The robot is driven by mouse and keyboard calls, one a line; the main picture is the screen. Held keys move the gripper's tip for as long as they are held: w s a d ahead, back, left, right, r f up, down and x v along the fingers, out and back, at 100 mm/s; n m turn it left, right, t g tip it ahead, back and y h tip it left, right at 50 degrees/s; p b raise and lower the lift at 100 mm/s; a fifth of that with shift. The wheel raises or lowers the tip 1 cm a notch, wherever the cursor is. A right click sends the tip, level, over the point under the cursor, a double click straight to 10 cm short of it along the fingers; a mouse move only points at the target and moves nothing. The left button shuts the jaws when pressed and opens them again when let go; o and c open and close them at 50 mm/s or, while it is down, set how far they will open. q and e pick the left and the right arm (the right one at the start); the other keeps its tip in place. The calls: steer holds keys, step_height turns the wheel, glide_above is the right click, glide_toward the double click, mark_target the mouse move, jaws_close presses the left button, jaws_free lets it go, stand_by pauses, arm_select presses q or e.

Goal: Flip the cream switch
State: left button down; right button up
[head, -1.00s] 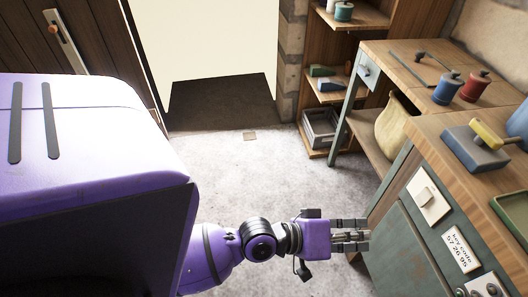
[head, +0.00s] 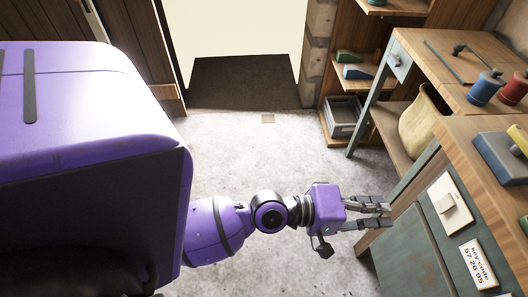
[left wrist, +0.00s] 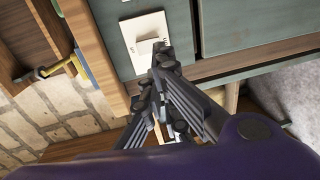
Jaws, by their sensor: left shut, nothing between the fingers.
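The cream switch (head: 447,203) is a small rocker on a pale plate, set on the green front of the workbench at the right of the head view. It also shows at the top middle of the left wrist view (left wrist: 149,46). My left gripper (head: 388,213) is shut and empty, to the left of the switch plate in the head view. In the left wrist view its fingertips (left wrist: 160,62) come close to the plate's lower edge; I cannot tell whether they touch it. My right gripper is out of view.
A key code label (head: 477,262) is beside the switch. The workbench top (head: 455,140) carries a blue block (head: 497,158) and a yellow piece. A sack (head: 421,120) stands on the lower shelf behind. The grey floor (head: 270,160) is clear.

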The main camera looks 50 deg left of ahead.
mark_target(436, 208)
arm_select(q)
steer(key=x, duration=1.1)
steer(key=shift+w+d, duration=0.45)
steer(key=shift+w, duration=0.15)
